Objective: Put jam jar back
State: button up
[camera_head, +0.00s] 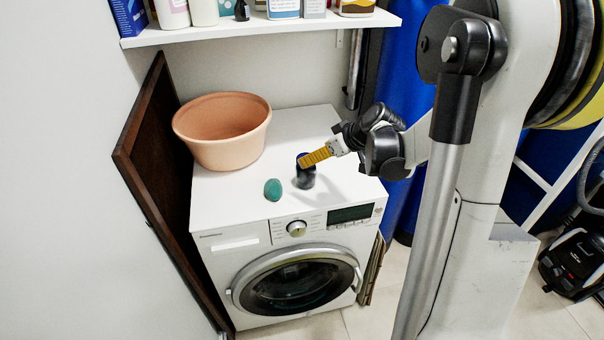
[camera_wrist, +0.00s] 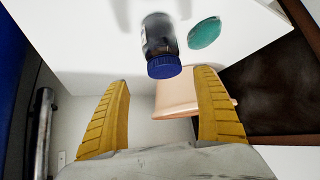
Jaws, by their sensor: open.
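The jam jar (camera_head: 306,178), dark with a blue lid, stands upright on top of the white washing machine (camera_head: 340,205). In the wrist view the jar (camera_wrist: 158,38) is centred ahead, its blue lid towards me. My gripper (camera_head: 303,162) is open and empty, its yellow fingers (camera_wrist: 163,78) spread wide. In the head view a finger overlaps the jar's upper part and hides some of it. In the wrist view the jar appears just beyond the fingertips, lined up with the gap; I cannot tell whether anything touches.
A green rounded object (camera_head: 273,189) lies just left of the jar. A large terracotta bowl (camera_head: 222,150) stands at the back left of the machine top. A white shelf (camera_head: 270,28) with several bottles hangs above. A dark wooden panel (camera_head: 155,170) leans at the left.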

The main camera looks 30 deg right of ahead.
aim_at(306, 171)
jog(key=b+x, duration=0.1)
jog(key=x, duration=0.1)
jog(key=b+x, duration=0.1)
jog(key=x, duration=0.2)
jog(key=shift+s+a+f+b, duration=0.1)
jog(key=shift+a+f+b, duration=0.1)
jog(key=shift+a+b, duration=0.2)
jog(key=shift+w+a+f, duration=0.1)
jog(key=shift+w+f, duration=0.1)
jog(key=shift+w, duration=0.05)
jog(key=shift+r, duration=0.15)
jog(key=c, duration=1.6)
